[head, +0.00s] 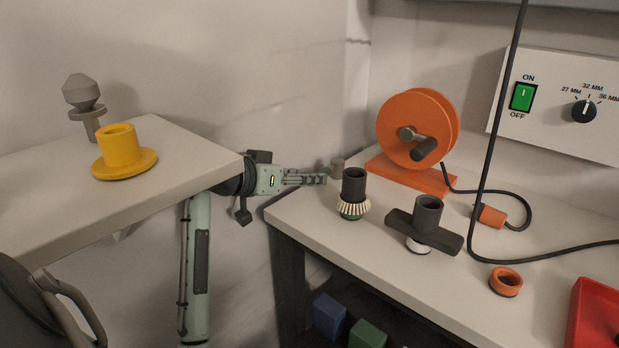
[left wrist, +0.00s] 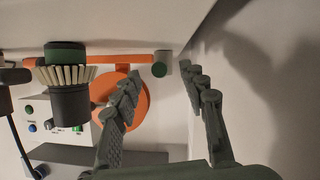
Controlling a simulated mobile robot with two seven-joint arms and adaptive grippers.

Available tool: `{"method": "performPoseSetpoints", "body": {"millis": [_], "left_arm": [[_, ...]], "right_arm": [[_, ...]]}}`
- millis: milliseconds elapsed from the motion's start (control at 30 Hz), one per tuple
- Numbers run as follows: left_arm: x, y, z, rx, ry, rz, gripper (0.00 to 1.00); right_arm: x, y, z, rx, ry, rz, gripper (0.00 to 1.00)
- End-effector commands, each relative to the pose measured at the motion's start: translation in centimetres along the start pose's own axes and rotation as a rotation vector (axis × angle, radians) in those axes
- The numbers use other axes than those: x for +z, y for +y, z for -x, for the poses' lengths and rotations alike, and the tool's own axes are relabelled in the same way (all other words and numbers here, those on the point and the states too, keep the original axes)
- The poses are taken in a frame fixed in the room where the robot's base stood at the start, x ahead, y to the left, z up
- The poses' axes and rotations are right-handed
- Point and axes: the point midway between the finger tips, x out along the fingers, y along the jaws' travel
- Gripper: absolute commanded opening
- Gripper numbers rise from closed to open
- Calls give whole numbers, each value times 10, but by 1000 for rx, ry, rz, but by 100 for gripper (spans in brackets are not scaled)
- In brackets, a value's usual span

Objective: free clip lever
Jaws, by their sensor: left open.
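A small grey cylindrical piece (head: 337,168) sits at the back left edge of the right bench; I take it for the clip lever but cannot be sure. In the left wrist view a grey block with a dark round end (left wrist: 160,68) shows between the fingertips, apparently the same piece. My left gripper (head: 322,179) reaches in beside the bench's left end, just left of the piece. Its fingers (left wrist: 161,80) are apart, with nothing held between them. Whether a finger touches the piece cannot be told. My right gripper is in neither view.
A black-topped brush (head: 352,190) stands close right of the gripper. Behind are an orange reel (head: 405,112) and switch panel (head: 560,100). A black cross-shaped tool (head: 428,228), orange ring (head: 506,281) and red tray (head: 594,318) are rightward. A yellow flanged cup (head: 120,152) stands on the left table.

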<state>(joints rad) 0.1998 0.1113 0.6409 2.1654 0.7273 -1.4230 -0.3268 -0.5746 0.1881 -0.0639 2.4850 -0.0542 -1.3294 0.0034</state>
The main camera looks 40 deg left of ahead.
Motion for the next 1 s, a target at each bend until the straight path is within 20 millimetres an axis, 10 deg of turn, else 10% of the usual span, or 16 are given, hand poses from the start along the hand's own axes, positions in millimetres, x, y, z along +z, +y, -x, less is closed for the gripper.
{"method": "performPoseSetpoints", "body": {"millis": [433, 767, 1000], "left_arm": [[0, 0, -15, -1, 0, -1, 43], [0, 0, -15, 0, 0, -1, 2], [0, 0, -15, 0, -1, 0, 0]], "right_arm": [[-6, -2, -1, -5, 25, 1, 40], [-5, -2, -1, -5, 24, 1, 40], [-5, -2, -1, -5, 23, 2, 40]]}}
